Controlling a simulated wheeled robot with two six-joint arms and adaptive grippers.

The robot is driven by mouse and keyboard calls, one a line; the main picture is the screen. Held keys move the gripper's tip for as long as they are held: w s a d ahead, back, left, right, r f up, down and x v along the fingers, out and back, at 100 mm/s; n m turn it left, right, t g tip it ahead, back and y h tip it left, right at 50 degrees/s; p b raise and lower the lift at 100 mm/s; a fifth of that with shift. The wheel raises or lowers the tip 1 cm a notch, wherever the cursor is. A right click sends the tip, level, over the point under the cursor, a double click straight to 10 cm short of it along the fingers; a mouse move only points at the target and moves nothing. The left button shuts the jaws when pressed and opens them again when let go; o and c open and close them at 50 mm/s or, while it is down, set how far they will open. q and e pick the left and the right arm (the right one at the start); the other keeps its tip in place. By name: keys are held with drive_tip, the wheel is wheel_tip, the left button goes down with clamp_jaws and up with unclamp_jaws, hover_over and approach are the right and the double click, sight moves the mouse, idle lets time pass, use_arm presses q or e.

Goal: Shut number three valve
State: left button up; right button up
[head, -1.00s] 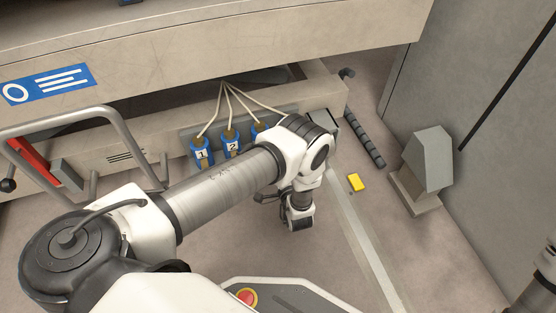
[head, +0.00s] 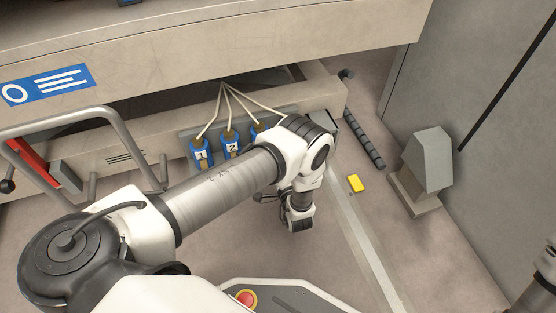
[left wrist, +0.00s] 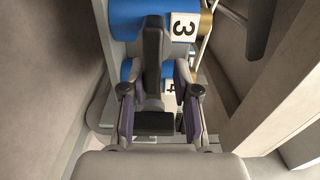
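The number three valve (left wrist: 183,27) is a blue body with a white label "3" at the top of the left wrist view. In the head view a blue valve (head: 257,128) beside number two is partly hidden by my left forearm. A dark grey lever (left wrist: 153,60) runs down across the number three valve in the left wrist view. My left gripper (left wrist: 158,115) is open, its two fingers on either side of the lever's lower end, with gaps visible. The number four valve (left wrist: 170,90) is partly hidden behind the lever and fingers. My right gripper is not in view.
Valves one (head: 201,153) and two (head: 230,144) stand to the left on the machine base. A beige beam (left wrist: 285,110) runs close on the right in the left wrist view. A yellow block (head: 356,183) and a grey pedestal (head: 428,165) are on the floor to the right.

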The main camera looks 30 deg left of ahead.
use_arm(q)
drive_tip(key=shift+s+a+f+g, duration=0.3)
drive_tip(key=shift+s+a+f, duration=0.2)
drive_tip(key=shift+s, duration=0.25)
drive_tip(key=w+v, duration=0.1)
drive_tip(key=v, duration=0.6)
drive_tip(key=shift+d+r, duration=0.3)
drive_tip(key=shift+d, duration=0.25)
drive_tip(key=shift+r, duration=0.1)
